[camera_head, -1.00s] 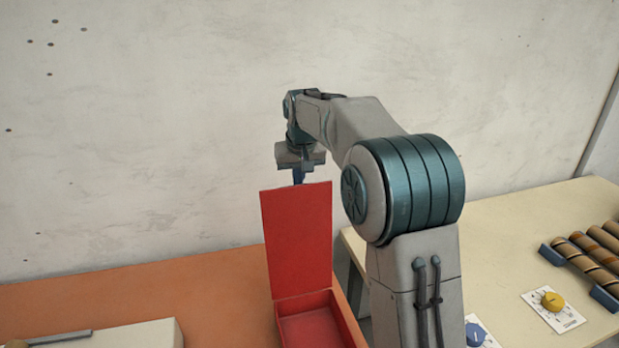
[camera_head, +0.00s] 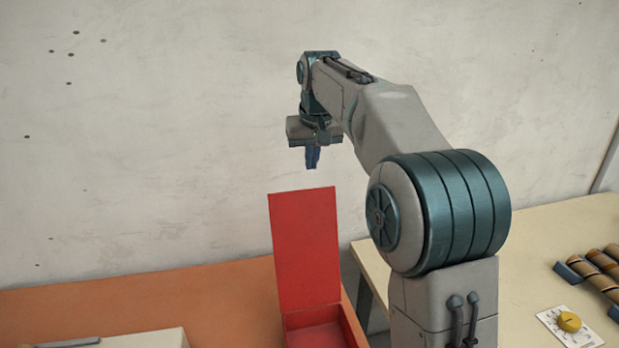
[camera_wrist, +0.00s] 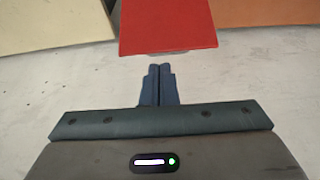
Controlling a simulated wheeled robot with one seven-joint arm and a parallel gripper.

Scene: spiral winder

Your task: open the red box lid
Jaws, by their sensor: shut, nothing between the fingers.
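The red box (camera_head: 320,334) stands on the orange table with its open side up. Its red lid (camera_head: 305,250) stands upright at the back of the box, wide open. The lid also shows as a red panel in the wrist view (camera_wrist: 168,26). My gripper (camera_head: 312,160) is above the lid's top edge, pointing down, and apart from it. Its blue fingers are together and empty; they also show side by side in the wrist view (camera_wrist: 158,84), clear of the lid. The lower part of the box is cut off by the picture's bottom edge.
An orange table (camera_head: 180,300) bears the box, with a pale block (camera_head: 140,339) at its lower left. A cream table (camera_head: 535,255) on the right carries a yellow knob (camera_head: 570,321) and wound rods (camera_head: 603,264). A pale wall stands behind; the air around my gripper is clear.

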